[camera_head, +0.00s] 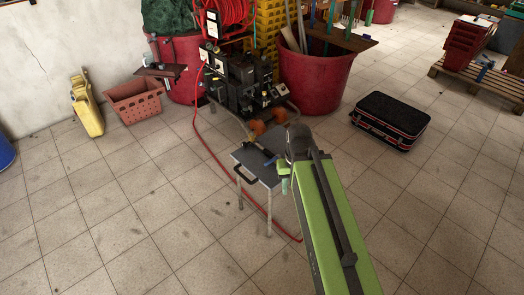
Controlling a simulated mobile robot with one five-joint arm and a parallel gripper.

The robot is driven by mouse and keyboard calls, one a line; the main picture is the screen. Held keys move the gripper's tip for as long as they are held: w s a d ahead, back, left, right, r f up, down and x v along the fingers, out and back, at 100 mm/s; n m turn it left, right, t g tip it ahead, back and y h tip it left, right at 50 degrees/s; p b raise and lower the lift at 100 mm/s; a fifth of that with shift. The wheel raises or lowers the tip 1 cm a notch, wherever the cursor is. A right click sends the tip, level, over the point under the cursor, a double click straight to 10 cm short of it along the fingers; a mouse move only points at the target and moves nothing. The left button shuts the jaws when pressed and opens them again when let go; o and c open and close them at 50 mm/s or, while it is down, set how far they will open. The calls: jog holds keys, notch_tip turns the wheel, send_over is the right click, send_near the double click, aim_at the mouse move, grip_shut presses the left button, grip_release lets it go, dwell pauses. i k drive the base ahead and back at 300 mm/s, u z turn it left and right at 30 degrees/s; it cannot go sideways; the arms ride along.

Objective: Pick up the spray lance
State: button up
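A small grey-topped table (250,159) stands on the tiled floor just left of my arm. A dark, thin tool with a blue part (269,158) lies across its top; it may be the spray lance, but it is too small to be sure. A black handle-like piece (245,176) sits at the table's front left edge. My green arm reaches from the bottom right to the table's right side. My gripper (285,177) shows only as a small pale piece there, mostly hidden by the arm; its opening cannot be made out.
A black machine (240,82) with a red hose reel (222,15) stands behind the table; its red hose (212,160) runs down to the floor. A black suitcase (391,118) lies to the right. A red tub (315,80) stands behind.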

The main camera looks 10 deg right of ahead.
aim_at(270, 154)
jog(key=z, duration=0.15)
jog(key=k, duration=0.45)
jog(key=u, duration=1.05)
jog(key=i, duration=1.45)
jog(key=u, duration=0.25)
jog(key=i, duration=1.1)
jog(key=z, duration=0.35)
jog(key=k, duration=0.8)
jog(key=z, duration=0.2)
jog(key=i, duration=0.8)
